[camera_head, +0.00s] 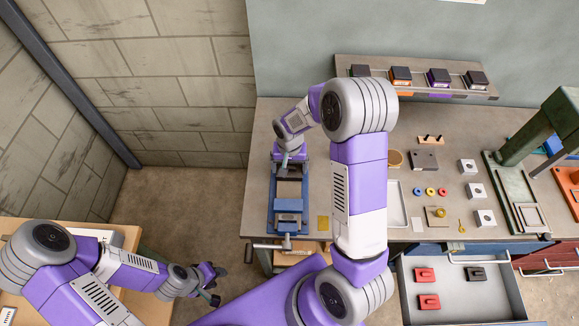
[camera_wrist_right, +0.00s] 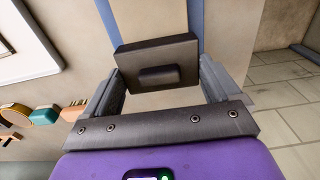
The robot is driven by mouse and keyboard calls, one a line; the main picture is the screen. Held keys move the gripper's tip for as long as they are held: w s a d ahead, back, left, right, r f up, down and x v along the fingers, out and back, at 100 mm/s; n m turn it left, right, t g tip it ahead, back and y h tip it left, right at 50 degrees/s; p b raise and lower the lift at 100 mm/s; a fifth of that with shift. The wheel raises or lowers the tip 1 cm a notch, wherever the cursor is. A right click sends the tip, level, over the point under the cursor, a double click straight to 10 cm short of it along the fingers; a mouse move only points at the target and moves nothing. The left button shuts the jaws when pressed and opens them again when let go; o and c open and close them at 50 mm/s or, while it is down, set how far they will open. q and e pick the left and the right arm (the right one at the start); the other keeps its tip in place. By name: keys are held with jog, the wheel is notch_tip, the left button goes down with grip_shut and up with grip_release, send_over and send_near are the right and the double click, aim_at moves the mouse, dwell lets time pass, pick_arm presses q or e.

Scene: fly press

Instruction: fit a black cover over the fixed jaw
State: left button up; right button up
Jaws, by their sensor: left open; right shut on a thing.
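My right gripper (camera_head: 289,163) is over the back end of the blue vise (camera_head: 288,206) on the bench. In the right wrist view, my right gripper (camera_wrist_right: 160,84) is shut on a black cover (camera_wrist_right: 155,58), a dark block with a small raised grip. The vise's blue edge (camera_wrist_right: 196,18) shows behind the cover. The fixed jaw is largely hidden by the gripper and cover, and I cannot tell whether the cover touches it. My left gripper (camera_head: 212,284) is open and empty, low at the left, away from the vise.
The open drawer (camera_head: 447,309) holds red covers (camera_head: 425,275) and another black one (camera_head: 475,273). A white tray (camera_head: 396,208), rings and small blocks lie right of the vise. A green press (camera_head: 515,150) stands at the right. A shelf (camera_head: 345,66) runs along the wall.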

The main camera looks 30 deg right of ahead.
aim_at(289, 167)
pick_arm(q)
jog(key=shift+f, duration=0.1)
pick_arm(e)
jog(key=shift+s+a+f, duration=0.15)
jog(key=shift+s+f, duration=0.25)
jog(key=shift+f, duration=0.3)
jog(key=o, duration=0.8)
jog(key=shift+r, duration=0.1)
jog(key=r, duration=0.1)
jog(key=w+r, duration=0.1)
jog(key=r, duration=0.1)
jog(key=shift+d, duration=0.2)
jog(key=r, duration=0.4)
jog(key=shift+s+a+r, duration=0.2)
jog(key=shift+a+r, duration=0.05)
jog(key=shift+r, duration=0.1)
pick_arm(q)
jog(key=shift+w+d+r+p, duration=0.15)
jog(key=shift+w+r+p, duration=0.05)
jog(key=shift+w+p, duration=0.1)
pick_arm(e)
jog(key=shift+w+r, duration=0.15)
jog(key=shift+r, duration=0.4)
